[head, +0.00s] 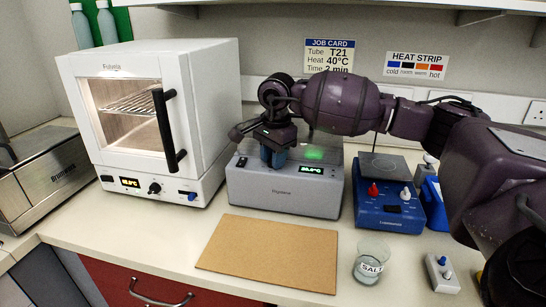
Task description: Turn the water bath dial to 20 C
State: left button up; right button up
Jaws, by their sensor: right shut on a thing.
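The water bath (283,197) is a grey box in the middle of the bench in the head view. Its green-lit display (311,170) is on the right of its upper front; the digits are too small to read surely. A dark switch (242,162) is on the left of the front. My right gripper (272,160) points down at the upper front, between switch and display, its fingers shut on the dial, which they hide. The dial's mark cannot be seen. My left gripper is not in view.
A white oven (205,120) stands left of the bath, a blue hotplate stirrer (388,213) right of it. A brown board (267,253) lies in front, with a SALT beaker (371,262) beside it. A job card (329,56) hangs behind.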

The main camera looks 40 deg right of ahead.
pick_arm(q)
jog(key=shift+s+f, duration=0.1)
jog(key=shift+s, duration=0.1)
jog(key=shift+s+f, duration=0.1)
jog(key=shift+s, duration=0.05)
pick_arm(e)
jog(key=o, duration=0.6)
jog(key=shift+o, duration=0.2)
pick_arm(q)
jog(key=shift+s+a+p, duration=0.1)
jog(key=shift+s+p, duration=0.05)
jog(key=shift+p, duration=0.2)
pick_arm(e)
notch_tip(320, 180, up, 11)
jog(key=shift+s, duration=0.4)
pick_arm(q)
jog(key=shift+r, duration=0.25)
